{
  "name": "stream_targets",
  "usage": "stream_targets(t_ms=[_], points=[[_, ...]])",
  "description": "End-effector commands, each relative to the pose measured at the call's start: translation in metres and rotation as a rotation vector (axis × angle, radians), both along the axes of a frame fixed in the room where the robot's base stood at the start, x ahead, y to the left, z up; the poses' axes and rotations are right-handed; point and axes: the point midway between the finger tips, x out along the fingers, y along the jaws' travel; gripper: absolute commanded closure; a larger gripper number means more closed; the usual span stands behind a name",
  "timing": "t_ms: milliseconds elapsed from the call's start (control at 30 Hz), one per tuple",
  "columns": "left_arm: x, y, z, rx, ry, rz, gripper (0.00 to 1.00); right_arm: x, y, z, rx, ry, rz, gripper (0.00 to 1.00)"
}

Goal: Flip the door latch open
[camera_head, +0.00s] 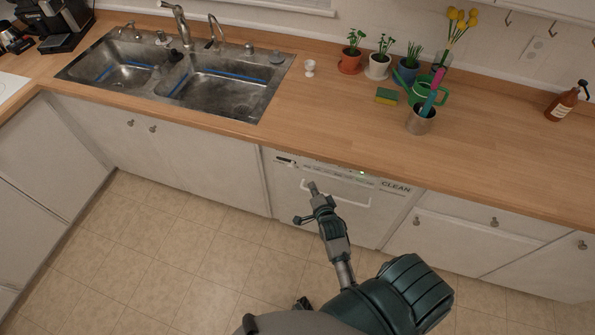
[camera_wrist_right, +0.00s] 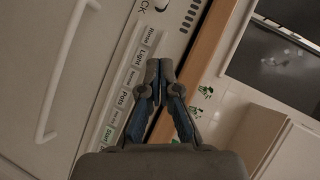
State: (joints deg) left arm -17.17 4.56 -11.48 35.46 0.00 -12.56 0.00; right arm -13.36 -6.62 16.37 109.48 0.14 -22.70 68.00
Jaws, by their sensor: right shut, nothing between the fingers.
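The white dishwasher door (camera_head: 335,215) is closed under the counter, with a light handle bar (camera_head: 345,200) across it; the handle also shows in the right wrist view (camera_wrist_right: 47,95). A small dark fitting (camera_head: 285,160) at the panel's left end may be the latch; I cannot tell its position. My right gripper (camera_head: 313,187) is in front of the door's upper part, left of centre. In the right wrist view its fingertips (camera_wrist_right: 160,66) are together and empty, over the labelled button panel (camera_wrist_right: 125,95). Lettering ending in "CK" (camera_wrist_right: 155,5) shows at the top edge.
The wooden counter (camera_head: 300,110) overhangs the door. A double sink (camera_head: 225,90) is at the left. Potted plants (camera_head: 378,65), a sponge (camera_head: 386,96) and a metal cup (camera_head: 420,122) stand on the counter. A "CLEAN" sign (camera_head: 396,187) is at the panel's right. The tiled floor (camera_head: 190,250) is clear.

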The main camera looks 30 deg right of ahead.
Motion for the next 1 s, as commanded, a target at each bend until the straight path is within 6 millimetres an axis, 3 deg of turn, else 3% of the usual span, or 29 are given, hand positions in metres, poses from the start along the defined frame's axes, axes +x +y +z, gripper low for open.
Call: stream_targets(t_ms=[167, 600, 800, 1000], points=[[0.0, 0.0, -0.001, 0.0, 0.0, 0.0, 0.6, 0.014, -0.004, -0.005, -0.001, 0.0, 0.002, 1.0], [-0.001, 0.0, -0.01, -0.001, 0.002, 0.0, 0.6, 0.096, -0.027, -0.034, -0.001, 0.001, 0.002, 1.0], [-0.001, -0.001, -0.013, -0.001, 0.002, 0.0, 0.6, 0.115, -0.012, -0.046, 0.0, 0.002, 0.002, 1.0], [-0.001, -0.001, -0.013, -0.001, 0.002, 0.0, 0.6, 0.12, -0.008, -0.05, 0.0, 0.002, 0.002, 1.0]])
